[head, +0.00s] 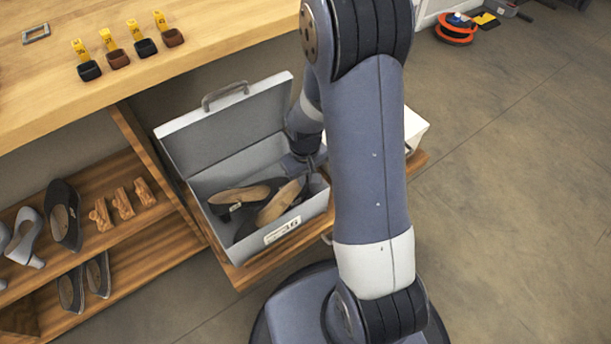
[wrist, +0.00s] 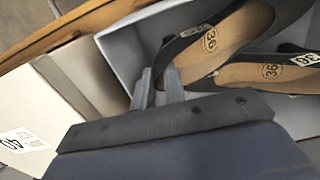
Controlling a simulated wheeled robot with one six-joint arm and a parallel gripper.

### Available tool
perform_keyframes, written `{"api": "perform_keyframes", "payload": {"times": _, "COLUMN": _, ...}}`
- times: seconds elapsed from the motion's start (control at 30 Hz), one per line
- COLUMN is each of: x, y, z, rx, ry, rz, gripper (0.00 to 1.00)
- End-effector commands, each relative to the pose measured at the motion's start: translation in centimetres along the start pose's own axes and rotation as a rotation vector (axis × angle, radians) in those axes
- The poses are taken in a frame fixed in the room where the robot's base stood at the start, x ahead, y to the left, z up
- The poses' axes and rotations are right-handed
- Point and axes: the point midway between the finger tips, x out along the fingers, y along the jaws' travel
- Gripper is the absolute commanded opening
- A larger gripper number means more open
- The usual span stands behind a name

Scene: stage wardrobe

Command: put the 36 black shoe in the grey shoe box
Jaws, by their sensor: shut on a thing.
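The grey shoe box (head: 210,183) stands with its handled lid open and a 36 label on its front; its wall also shows in the wrist view (wrist: 120,45). Two black shoes with tan insoles are in it. My gripper (head: 304,168) reaches inside at the right and is shut on the edge of the nearer black shoe (head: 283,203), which lies tilted across the other one (head: 238,194). In the wrist view, my fingers (wrist: 158,78) meet the held shoe (wrist: 212,45), whose insole reads 36. The other shoe (wrist: 275,73) also shows 36.
A white box (head: 417,125) stands right of the grey box; it also shows in the wrist view (wrist: 70,110). A wooden shelf (head: 130,235) with shoes and small wooden pieces is at the left. A wooden counter (head: 215,30) with tagged items is above. The floor at right is mostly clear.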

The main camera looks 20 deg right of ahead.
Motion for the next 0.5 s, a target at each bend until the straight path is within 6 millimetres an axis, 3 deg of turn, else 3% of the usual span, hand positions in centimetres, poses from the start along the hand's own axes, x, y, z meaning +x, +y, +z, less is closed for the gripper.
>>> {"api": "perform_keyframes", "payload": {"times": 0.07, "x": 0.14, "y": 0.0, "z": -0.01, "rx": 0.0, "ry": 0.0, "rz": 0.0, "gripper": 0.0}}
{"api": "perform_keyframes", "payload": {"times": 0.1, "x": 0.07, "y": 0.0, "z": -0.01, "rx": 0.0, "ry": 0.0, "rz": 0.0, "gripper": 0.15}}
{"api": "perform_keyframes", "payload": {"times": 0.3, "x": 0.07, "y": -0.01, "z": 0.0, "rx": 0.0, "ry": 0.0, "rz": 0.0, "gripper": 0.32}}
{"api": "perform_keyframes", "payload": {"times": 0.5, "x": 0.07, "y": 0.02, "z": 0.0, "rx": 0.0, "ry": 0.0, "rz": 0.0, "gripper": 0.37}}
